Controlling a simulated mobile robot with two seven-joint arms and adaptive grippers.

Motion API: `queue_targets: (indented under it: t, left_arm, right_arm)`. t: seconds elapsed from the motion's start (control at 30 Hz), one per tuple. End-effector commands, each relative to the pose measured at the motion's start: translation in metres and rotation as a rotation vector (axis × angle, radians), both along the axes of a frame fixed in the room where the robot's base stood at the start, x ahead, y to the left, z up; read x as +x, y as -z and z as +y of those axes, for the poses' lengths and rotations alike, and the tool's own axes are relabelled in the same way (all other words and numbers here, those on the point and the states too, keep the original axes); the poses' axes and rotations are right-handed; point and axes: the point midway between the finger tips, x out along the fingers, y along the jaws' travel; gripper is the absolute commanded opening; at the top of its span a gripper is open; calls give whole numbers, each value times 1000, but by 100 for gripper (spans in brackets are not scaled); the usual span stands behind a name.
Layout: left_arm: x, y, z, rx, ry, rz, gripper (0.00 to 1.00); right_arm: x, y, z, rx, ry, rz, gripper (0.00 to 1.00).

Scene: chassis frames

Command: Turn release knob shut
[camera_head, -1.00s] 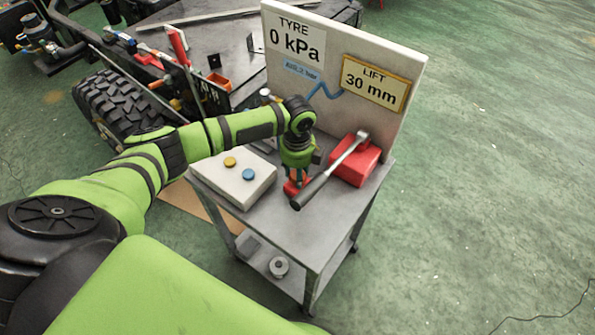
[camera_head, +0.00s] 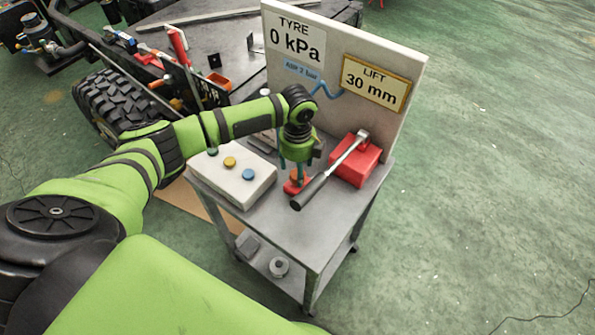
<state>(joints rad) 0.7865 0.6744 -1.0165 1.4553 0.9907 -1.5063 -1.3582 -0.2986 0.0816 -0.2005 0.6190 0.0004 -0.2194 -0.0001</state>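A small red fitting with an orange-brown top (camera_head: 296,184), which looks like the release knob, stands on the grey cart top (camera_head: 325,215) beside the red block. My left gripper (camera_head: 292,172) points straight down just above it. Its green fingers are apart, one to each side of the knob's top, with nothing held between them that I can see. The fingers partly hide the knob, so its turned position cannot be told. My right gripper is not in view.
A red block (camera_head: 366,165) with a black-handled lever (camera_head: 325,178) stands close on the right. A white box (camera_head: 233,182) with coloured buttons is on the left. The sign panel (camera_head: 335,35) reads 0 kPa and 30 mm.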

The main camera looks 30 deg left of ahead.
Motion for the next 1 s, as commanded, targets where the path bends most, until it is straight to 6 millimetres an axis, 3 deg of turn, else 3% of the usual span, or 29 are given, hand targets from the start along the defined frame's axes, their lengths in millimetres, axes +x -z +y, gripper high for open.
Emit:
queue_targets:
  t: [0.2,0.4,0.6,1.0]
  left_arm:
    - [1,-50,0,0,1,-5,65]
    - [1,-81,0,1,0,-1,65]
    - [0,-93,0,0,0,1,65]
    - [0,-93,0,0,0,1,65]
  right_arm:
    - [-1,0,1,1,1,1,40]
    - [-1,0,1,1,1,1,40]
    - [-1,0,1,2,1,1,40]
    - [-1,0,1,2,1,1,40]
